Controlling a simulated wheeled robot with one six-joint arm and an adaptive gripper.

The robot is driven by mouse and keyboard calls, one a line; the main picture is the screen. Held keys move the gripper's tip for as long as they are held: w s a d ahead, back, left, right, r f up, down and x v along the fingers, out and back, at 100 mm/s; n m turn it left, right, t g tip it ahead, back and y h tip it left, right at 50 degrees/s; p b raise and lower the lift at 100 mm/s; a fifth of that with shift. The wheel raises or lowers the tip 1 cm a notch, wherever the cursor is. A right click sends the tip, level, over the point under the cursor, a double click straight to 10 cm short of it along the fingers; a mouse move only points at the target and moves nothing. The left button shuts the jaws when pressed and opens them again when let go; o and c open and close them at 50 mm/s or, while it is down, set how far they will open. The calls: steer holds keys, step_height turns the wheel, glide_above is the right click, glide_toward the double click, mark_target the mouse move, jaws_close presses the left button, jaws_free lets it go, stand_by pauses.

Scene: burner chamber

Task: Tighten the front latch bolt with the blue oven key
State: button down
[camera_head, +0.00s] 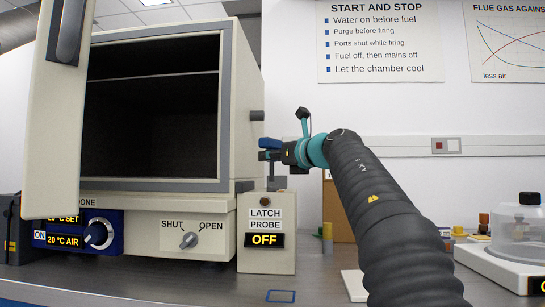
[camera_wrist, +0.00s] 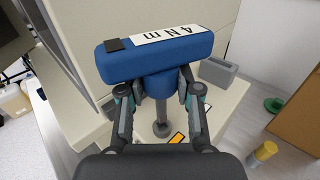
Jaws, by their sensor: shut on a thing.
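The blue oven key (camera_wrist: 155,57) has a thick crossbar marked "4 N m". Its grey shaft points down and ends in a round tip (camera_wrist: 162,129). My gripper (camera_wrist: 158,98) is shut on the key just under the crossbar. In the head view my gripper (camera_head: 288,152) is beside the oven's right front edge, above the latch probe box (camera_head: 266,238); the key's blue bar (camera_head: 269,143) shows at its tip. The box display reads OFF. I cannot tell whether the key tip touches anything. I cannot clearly make out the front latch bolt.
The oven (camera_head: 233,130) stands open, its door (camera_head: 56,125) swung out at the left. A SHUT/OPEN knob (camera_head: 189,240) and a blue control panel (camera_head: 80,236) are below. A clear-domed device (camera_head: 515,240) stands at the right.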

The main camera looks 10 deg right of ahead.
mark_target(273, 168)
steer(key=shift+f+b, duration=0.8)
steer(key=shift+f, duration=0.35)
stand_by(0.4)
steer(key=shift+a+m+t+h+p, duration=0.1)
steer(key=shift+m+t+h+p, duration=0.3)
steer(key=shift+h, duration=0.3)
steer(key=shift+f+m+h+p, duration=0.15)
steer(key=shift+m+h+p, duration=0.65)
steer(key=shift+h, duration=0.2)
steer(key=shift+m+t+h+p, duration=0.3)
steer(key=shift+m+h+p, duration=0.35)
steer(key=shift+p, duration=0.75)
steer(key=shift+f+h, duration=0.15)
steer(key=shift+h, duration=0.5)
steer(key=shift+w+f, duration=0.1)
steer(key=shift+y+b, duration=0.5)
steer(key=shift+b, duration=0.2)
steer(key=shift+r, duration=0.2)
